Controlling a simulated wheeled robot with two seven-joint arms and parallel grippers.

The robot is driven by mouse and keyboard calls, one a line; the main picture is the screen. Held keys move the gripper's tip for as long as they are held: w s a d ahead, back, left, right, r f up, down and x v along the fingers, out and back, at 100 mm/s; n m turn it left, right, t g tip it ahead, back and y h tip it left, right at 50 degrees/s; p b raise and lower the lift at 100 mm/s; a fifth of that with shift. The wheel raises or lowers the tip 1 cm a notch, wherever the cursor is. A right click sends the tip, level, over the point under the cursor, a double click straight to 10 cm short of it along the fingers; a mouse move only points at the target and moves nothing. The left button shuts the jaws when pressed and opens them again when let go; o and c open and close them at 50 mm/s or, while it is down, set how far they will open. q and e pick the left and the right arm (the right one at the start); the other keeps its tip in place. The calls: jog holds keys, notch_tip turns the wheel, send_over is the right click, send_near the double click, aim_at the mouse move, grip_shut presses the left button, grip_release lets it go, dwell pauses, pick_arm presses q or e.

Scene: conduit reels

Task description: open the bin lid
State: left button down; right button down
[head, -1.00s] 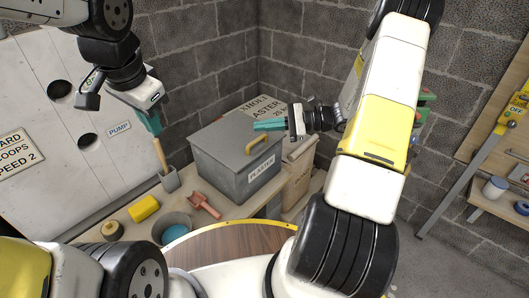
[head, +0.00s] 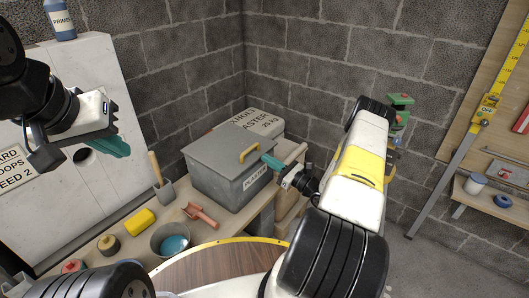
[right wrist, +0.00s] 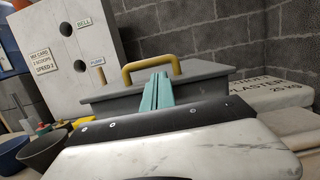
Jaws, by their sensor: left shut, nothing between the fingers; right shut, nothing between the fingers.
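The grey bin (head: 228,184) stands on the bench against the block wall, with a plaster label on its front. Its flat grey lid (head: 222,147) is down and has a yellow handle (head: 250,152) near the front edge. My right gripper (head: 268,160) is shut and empty, its teal fingertips at the right front of the bin just below the lid's level. In the right wrist view the fingers (right wrist: 157,90) point at the lid edge under the handle (right wrist: 150,68); I cannot tell whether they touch. My left gripper (head: 115,147) is shut and empty, high at the left.

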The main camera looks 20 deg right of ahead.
jog(key=shift+x, duration=2.05)
